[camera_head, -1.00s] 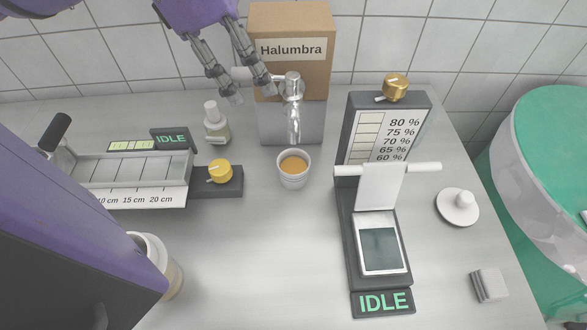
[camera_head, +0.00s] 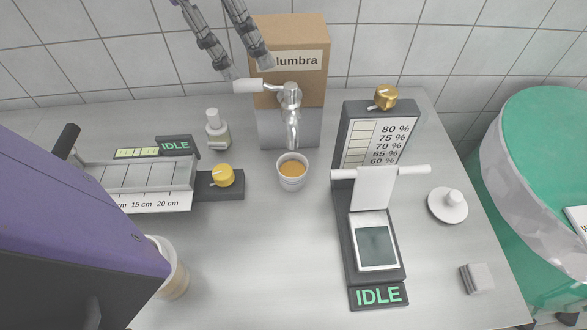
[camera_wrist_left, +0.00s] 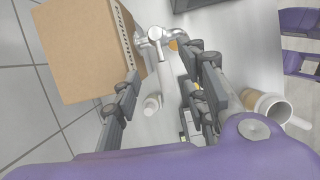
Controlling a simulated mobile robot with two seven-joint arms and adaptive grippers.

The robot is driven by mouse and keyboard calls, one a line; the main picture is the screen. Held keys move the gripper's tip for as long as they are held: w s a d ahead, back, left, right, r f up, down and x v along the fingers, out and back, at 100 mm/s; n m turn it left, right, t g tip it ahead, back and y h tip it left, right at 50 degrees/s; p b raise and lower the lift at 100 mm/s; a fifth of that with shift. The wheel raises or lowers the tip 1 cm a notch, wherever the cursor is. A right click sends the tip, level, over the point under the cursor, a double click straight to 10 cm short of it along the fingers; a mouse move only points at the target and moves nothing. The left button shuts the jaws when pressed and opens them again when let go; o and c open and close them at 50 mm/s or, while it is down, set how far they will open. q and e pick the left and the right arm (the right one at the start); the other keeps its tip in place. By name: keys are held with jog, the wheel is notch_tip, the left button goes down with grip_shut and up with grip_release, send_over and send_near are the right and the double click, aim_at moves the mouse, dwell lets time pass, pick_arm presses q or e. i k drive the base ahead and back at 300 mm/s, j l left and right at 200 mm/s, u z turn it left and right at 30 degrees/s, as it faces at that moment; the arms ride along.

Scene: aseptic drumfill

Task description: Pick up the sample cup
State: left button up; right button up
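The sample cup (camera_head: 292,176) is a small white cup holding orange-brown liquid. It stands upright on the steel table just below and in front of the tap spout (camera_head: 293,134). In the left wrist view only a bit of its orange content (camera_wrist_left: 174,45) shows beside the tap. My left gripper (camera_head: 246,68) is open and empty, its two fingers apart in front of the cardboard box and above the tap's white lever. It is apart from the cup. In the left wrist view its fingers (camera_wrist_left: 160,64) straddle the tap area. My right gripper is not in view.
The Halumbra cardboard box (camera_head: 289,35) stands behind the tap. A device reading IDLE (camera_head: 378,296) stands right. A larger pale container (camera_head: 174,275) is front left. Table in front of the cup is clear.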

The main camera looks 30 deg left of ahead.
aim_at(292, 168)
jog(key=k+l, duration=1.15)
jog(key=k, duration=0.15)
